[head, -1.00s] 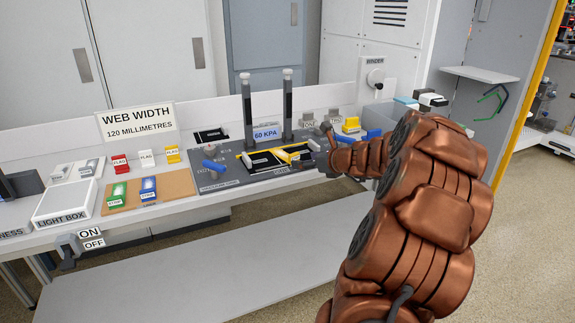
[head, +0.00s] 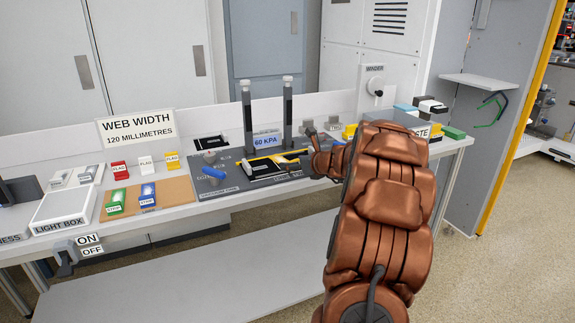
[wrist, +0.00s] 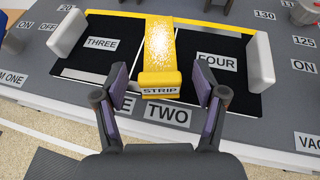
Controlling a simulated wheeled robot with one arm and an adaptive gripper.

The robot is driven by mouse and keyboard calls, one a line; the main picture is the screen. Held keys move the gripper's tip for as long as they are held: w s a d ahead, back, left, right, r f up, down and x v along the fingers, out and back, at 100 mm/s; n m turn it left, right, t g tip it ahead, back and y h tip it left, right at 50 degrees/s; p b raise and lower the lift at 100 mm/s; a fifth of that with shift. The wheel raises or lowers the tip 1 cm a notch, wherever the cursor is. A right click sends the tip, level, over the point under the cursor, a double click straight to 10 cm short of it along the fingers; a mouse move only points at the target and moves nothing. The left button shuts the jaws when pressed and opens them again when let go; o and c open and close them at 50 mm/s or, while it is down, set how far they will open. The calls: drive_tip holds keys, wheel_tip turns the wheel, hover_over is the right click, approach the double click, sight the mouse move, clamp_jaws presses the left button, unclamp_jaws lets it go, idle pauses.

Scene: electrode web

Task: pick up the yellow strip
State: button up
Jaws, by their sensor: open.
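The yellow strip (wrist: 160,50) lies across the black panels between the THREE and FOUR labels in the wrist view, with its STRIP label end toward me. It also shows small in the head view (head: 287,159). My gripper (wrist: 162,84) is open, with one finger on each side of the strip's labelled end. I see a gap between each finger and the strip, and cannot tell the height above it. In the head view my arm hides much of the gripper.
White blocks stand left (wrist: 68,33) and right (wrist: 261,62) of the panels. Two dark posts (head: 247,118) rise behind the work area. A brown board (head: 133,207) carries green and blue strips. A green block (head: 453,132) sits at the table's right end.

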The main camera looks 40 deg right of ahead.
drive_tip(key=c, duration=1)
